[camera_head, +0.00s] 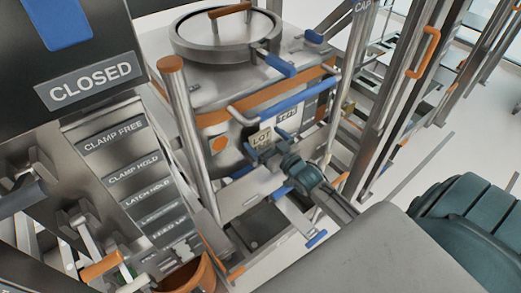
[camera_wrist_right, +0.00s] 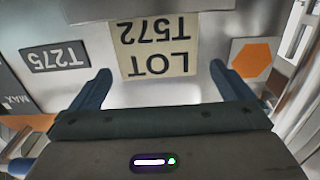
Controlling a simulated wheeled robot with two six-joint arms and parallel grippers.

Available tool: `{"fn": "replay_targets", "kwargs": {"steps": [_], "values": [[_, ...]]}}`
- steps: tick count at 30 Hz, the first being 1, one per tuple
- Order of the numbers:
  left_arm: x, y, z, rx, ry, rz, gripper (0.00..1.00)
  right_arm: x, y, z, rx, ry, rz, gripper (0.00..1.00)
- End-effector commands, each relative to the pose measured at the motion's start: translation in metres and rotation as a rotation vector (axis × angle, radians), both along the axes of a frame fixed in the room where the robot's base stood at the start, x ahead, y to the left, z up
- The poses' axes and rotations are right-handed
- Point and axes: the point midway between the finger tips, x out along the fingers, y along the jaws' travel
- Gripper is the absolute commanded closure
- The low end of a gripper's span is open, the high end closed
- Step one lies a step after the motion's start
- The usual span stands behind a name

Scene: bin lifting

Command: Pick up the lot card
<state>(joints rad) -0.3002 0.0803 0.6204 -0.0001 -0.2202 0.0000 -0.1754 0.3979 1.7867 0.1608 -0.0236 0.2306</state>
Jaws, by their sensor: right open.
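The lot card (camera_head: 262,137) is a cream card with dark LOT lettering on the front of the steel bin (camera_head: 205,122). In the right wrist view the lot card (camera_wrist_right: 155,48) reads LOT T572 upside down and lies between and just beyond the fingertips. My right gripper (camera_head: 262,153) is open in front of the card; its two blue-grey fingers also show in the wrist view (camera_wrist_right: 161,72). The fingers stand apart on either side of the card, and I see no grip on it. The card's top edge is cut by a grey strip in the wrist view. My left gripper is not in view.
A dark T275 label (camera_wrist_right: 55,57) and an orange hexagon (camera_wrist_right: 254,60) flank the card. A blue-ended bar (camera_head: 285,101) crosses the bin above it. Steel posts stand either side. A CLOSED panel (camera_head: 91,80) with labelled levers is at the left.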

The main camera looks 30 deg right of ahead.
Motion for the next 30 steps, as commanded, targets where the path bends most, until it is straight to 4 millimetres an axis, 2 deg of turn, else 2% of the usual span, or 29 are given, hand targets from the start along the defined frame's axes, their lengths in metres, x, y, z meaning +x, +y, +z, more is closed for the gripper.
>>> {"fn": "replay_targets", "kwargs": {"steps": [1, 6, 17, 20, 24, 25, 30], "values": [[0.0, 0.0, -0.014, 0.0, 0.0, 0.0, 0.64, 0.006, -0.001, -0.006, 0.0, -0.002, 0.0, 0.0], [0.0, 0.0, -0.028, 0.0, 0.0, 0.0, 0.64, 0.024, 0.0, -0.003, 0.002, -0.003, -0.001, 0.0], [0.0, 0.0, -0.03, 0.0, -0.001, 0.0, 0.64, 0.032, 0.001, 0.0, 0.001, 0.001, 0.001, 0.0], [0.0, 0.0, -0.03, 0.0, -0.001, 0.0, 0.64, 0.031, 0.001, 0.0, 0.001, 0.001, 0.001, 0.16], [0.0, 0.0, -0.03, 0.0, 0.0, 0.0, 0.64, 0.031, 0.001, 0.0, 0.0, 0.001, 0.0, 0.43], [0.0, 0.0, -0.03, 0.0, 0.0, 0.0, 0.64, 0.031, 0.001, 0.0, 0.0, 0.001, 0.0, 0.47], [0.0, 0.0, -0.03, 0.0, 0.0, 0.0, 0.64, 0.031, 0.001, 0.0, 0.0, 0.001, 0.0, 0.47]]}}
